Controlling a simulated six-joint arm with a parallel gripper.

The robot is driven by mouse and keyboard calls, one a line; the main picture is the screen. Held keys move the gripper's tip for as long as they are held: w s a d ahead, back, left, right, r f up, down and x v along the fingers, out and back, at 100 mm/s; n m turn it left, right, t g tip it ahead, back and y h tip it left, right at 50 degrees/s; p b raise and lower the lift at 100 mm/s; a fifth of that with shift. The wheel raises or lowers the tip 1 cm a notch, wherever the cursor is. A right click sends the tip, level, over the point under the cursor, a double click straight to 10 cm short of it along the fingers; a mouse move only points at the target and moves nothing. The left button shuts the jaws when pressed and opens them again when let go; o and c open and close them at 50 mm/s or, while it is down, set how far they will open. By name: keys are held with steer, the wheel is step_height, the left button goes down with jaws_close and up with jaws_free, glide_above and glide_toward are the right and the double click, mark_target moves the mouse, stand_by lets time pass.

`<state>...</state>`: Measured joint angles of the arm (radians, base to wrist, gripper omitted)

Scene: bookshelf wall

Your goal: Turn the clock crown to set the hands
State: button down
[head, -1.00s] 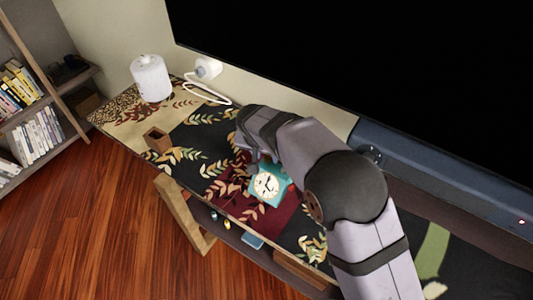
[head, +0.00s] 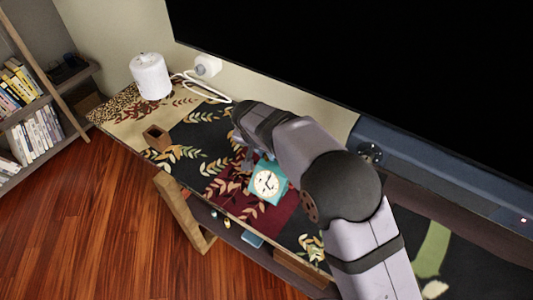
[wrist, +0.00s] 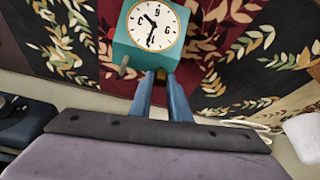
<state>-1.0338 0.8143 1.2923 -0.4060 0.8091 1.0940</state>
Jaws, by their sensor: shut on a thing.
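The teal clock (head: 267,182) stands on the patterned table with its pale round face up toward the camera. In the wrist view the clock (wrist: 126,38) is at the top, with black numerals and dark hands on its face. A small brownish peg (wrist: 123,68) sticks out from its near side. My gripper (wrist: 161,76) is at the clock's near edge, its two blue fingers shut on a small golden-brown part, seemingly the crown, mostly hidden between the fingertips. In the head view my arm hides most of the gripper (head: 247,160), just beyond the clock.
A small open wooden box (head: 157,138) and a white canister (head: 151,76) stand on the table's left. A white cable (head: 205,90) lies near the wall. A large black screen (head: 370,70) is behind, and a bookshelf (head: 40,125) at far left.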

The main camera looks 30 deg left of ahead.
steer(key=shift+a+m+h+b, duration=0.1)
steer(key=shift+m+h+b, duration=0.3)
steer(key=shift+m, duration=0.7)
steer(key=m+h+p, duration=0.1)
steer(key=m, duration=0.1)
steer(key=shift+a+r+m, duration=0.1)
steer(key=shift+m, duration=0.3)
steer(key=m+h+p, duration=0.1)
steer(key=m+p, duration=0.1)
steer(key=shift+w+m+g, duration=0.1)
steer(key=shift+m+g, duration=0.2)
steer(key=shift+m, duration=0.1)
steer(key=shift+a+m+h+p, duration=0.1)
steer(key=shift+m+h+p, duration=0.2)
steer(key=shift+m+p, duration=0.5)
steer(key=shift+p, duration=0.05)
steer(key=c, duration=1.7)
jaws_free()
steer(key=shift+o, duration=0.2)
